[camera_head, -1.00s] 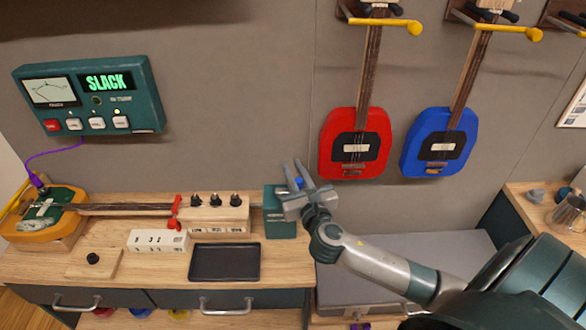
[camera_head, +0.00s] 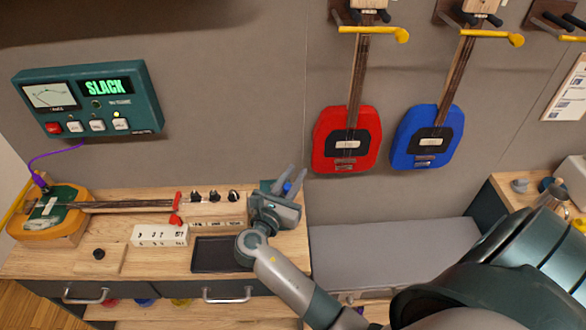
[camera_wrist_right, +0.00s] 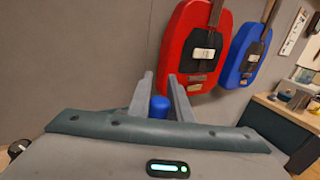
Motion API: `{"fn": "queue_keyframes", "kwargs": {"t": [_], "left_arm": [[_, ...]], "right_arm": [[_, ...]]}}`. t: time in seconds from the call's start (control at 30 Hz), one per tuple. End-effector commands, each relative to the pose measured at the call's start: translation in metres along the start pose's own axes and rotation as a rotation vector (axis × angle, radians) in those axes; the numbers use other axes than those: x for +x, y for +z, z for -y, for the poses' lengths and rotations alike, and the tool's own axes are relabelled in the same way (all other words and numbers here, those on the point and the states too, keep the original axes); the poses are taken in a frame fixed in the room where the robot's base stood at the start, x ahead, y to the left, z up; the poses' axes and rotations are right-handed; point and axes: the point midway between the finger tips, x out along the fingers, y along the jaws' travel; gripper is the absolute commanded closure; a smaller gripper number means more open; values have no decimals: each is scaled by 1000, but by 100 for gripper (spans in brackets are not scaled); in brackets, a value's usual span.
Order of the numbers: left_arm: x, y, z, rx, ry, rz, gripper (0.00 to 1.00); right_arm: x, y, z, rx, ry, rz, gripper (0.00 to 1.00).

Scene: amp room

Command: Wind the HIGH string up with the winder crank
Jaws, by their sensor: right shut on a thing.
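The orange-and-green guitar (camera_head: 45,226) lies on the workbench at the left, its neck (camera_head: 130,205) running right to a headstock with several dark tuning pegs (camera_head: 215,196). The tuner box (camera_head: 88,98) on the wall reads SLACK in green. My right gripper (camera_head: 290,182) is at the right end of the bench, past the headstock, fingers pointing up and away. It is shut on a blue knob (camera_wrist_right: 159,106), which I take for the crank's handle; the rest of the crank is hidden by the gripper. My left gripper is not in view.
A white labelled block (camera_head: 160,236), a black tray (camera_head: 217,254) and a wooden board with a black knob (camera_head: 99,254) lie at the bench front. Red (camera_head: 345,140) and blue (camera_head: 428,138) guitars hang on the wall. A grey bench top (camera_head: 395,252) at right is clear.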

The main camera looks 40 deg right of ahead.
Motion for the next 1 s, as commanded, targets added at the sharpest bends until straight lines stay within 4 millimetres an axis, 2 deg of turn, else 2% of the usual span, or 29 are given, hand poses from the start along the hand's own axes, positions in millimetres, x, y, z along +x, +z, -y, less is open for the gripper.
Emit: {"fn": "queue_keyframes", "kwargs": {"t": [0.2, 0.4, 0.93, 0.97, 1.0], "left_arm": [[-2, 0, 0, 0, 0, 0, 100], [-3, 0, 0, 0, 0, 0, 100], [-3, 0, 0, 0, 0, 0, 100], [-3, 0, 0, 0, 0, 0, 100], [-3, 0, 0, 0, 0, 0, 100]], "right_arm": [[-8, 0, 2, 1, -151, -3, 100], [-11, -1, 4, -1, -230, -1, 100], [-12, 0, 5, 1, -258, 1, 100], [-12, 0, 5, 1, -258, 1, 74], [-12, 0, 5, 1, -258, 1, 65]]}}
